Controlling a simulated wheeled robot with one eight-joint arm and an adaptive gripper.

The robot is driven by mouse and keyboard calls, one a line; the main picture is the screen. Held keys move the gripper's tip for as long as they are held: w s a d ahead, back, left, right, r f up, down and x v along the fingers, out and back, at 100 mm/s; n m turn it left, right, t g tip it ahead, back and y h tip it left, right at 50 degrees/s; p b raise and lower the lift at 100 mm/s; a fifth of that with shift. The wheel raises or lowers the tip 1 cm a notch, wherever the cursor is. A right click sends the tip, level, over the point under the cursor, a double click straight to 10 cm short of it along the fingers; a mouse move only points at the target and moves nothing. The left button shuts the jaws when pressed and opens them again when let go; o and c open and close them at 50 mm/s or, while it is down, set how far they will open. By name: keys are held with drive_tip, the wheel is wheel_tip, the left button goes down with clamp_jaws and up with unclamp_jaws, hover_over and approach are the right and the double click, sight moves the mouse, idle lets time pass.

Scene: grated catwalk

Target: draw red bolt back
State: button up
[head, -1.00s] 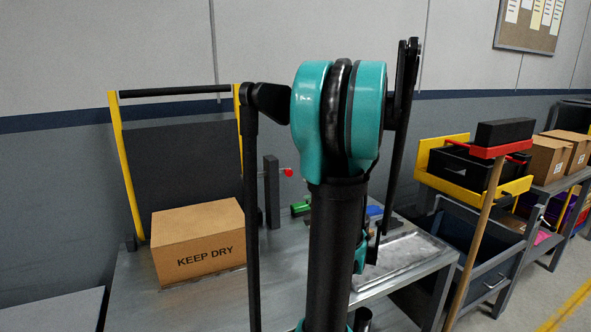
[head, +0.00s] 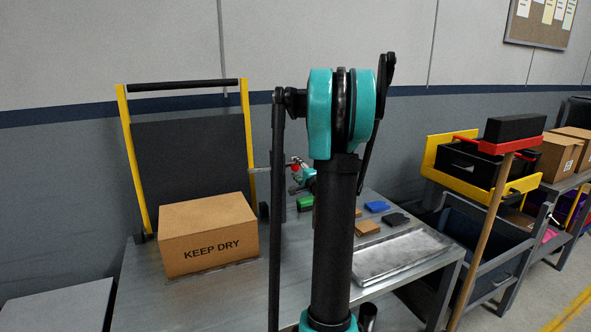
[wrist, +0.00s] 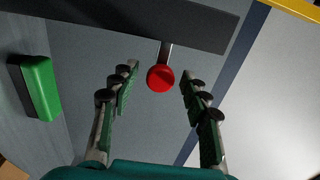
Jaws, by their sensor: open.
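The red bolt shows as a round red knob (wrist: 160,78) on a short metal rod that comes out of a dark bar (wrist: 130,20) in the wrist view. In the head view the small red knob (head: 295,161) sits beside the dark upright post (head: 278,185) on the bench. My gripper (wrist: 159,90) is open, with one finger on each side of the knob and visible gaps to both. In the head view my gripper (head: 299,180) is partly hidden by my arm, close to the post.
A green block (wrist: 40,88) lies to the left in the wrist view. A KEEP DRY carton (head: 207,238) stands left on the bench. Small blocks and a metal tray (head: 400,257) lie right of my arm. A broom (head: 490,210) leans before the right-hand cart.

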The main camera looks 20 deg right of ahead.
drive_tip(key=shift+w, duration=0.65)
clamp_jaws()
drive_tip(key=d, duration=0.7)
drive_tip(key=shift+d, duration=0.15)
drive_tip(key=shift+w, duration=0.1)
unclamp_jaws()
